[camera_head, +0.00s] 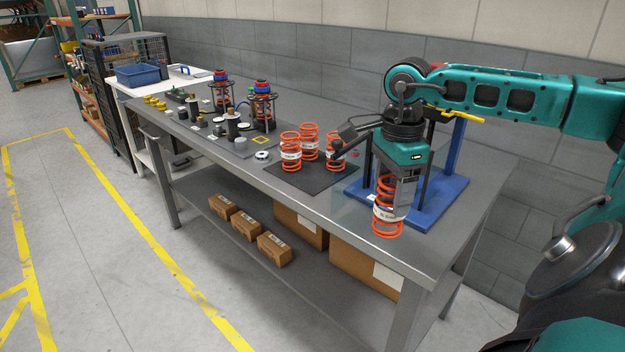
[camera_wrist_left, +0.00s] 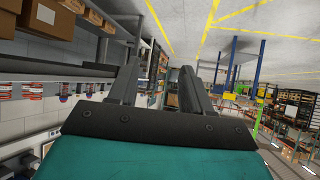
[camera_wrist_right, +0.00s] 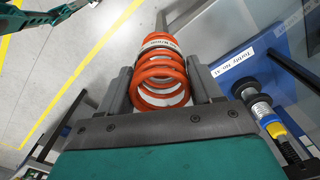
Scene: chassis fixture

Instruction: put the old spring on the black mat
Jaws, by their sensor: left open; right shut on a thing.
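My right gripper (camera_head: 393,196) is shut on an orange coil spring (camera_head: 387,222) with a white label band. It holds the spring upright at the front edge of the blue fixture; the right wrist view shows the spring (camera_wrist_right: 160,72) between both fingers. The label is too small to read. The black mat (camera_head: 310,182) lies on the grey workbench to the left of this gripper. Several similar orange springs stand on the mat, at its left (camera_head: 291,152), back (camera_head: 309,141) and right (camera_head: 333,160). My left gripper (camera_wrist_left: 155,85) is open and empty, away from the bench.
The blue fixture (camera_head: 445,190) with uprights and a yellow-handled part (camera_head: 463,117) stands by the right gripper. Assembled struts (camera_head: 263,108) and small parts stand left of the mat. A blue bin (camera_head: 138,75) is farther back. The mat's front part is bare.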

